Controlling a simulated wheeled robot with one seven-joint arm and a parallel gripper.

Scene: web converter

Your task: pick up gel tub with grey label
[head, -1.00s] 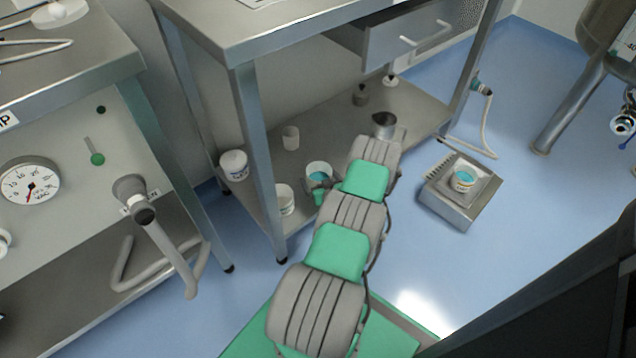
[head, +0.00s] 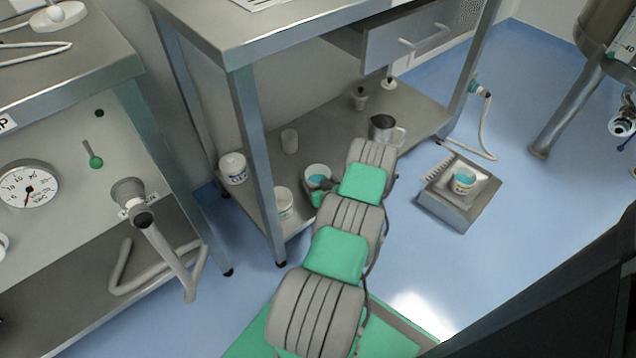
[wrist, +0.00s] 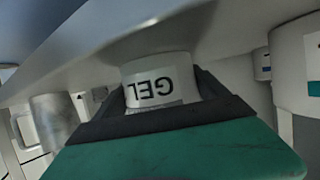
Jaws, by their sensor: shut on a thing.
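An open white tub with blue gel (head: 318,172) is at the end of my arm, over the lower shelf of the steel table. In the wrist view, the tub (wrist: 158,82) shows a pale label reading GEL, upside down in the picture. My gripper (wrist: 165,112) is shut on this tub, with dark jaws at both its sides. In the head view my gripper (head: 325,187) is small and partly hidden by my arm. I cannot tell whether the tub touches the shelf. The label's grey is hard to judge.
The lower shelf (head: 335,122) also holds a lidded white tub (head: 232,168), another white tub (head: 284,204) beside the table leg (head: 262,165), a pale cup (head: 289,140) and a metal jug (head: 384,129). Another blue-gel tub (head: 463,182) stands on a scale (head: 450,207) on the floor.

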